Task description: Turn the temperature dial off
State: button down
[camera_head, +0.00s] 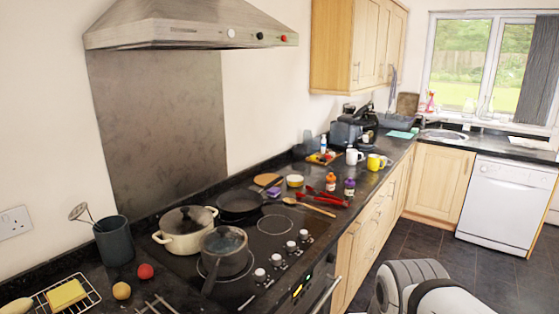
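Several pale knobs stand in a row along the right side of the black cooktop: a front knob (260,275), then a second knob (277,260), a third knob (291,246) and a far knob (304,234). I cannot tell which one is the temperature dial, and their settings are too small to read. The oven front (300,289) below them has a small lit display and a handle. The range hood (190,28) also carries small white, black and red round controls. My gripper is not in view; only pale parts of my arm show at the bottom right, apart from the cooktop.
A cream pot (185,236), a grey saucepan (225,262) and a black frying pan (240,205) stand on the cooktop. Red tongs (327,198), a wooden spoon (308,207) and small bottles lie or stand beyond. The dark floor (480,270) is clear toward the dishwasher (506,203).

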aim_at(331, 257)
jog(key=z, duration=0.4)
jog(key=k, duration=0.1)
jog(key=u, duration=2.2)
jog(key=k, duration=0.3)
jog(key=z, duration=1.95)
jog(key=i, duration=1)
jog(key=u, duration=0.15)
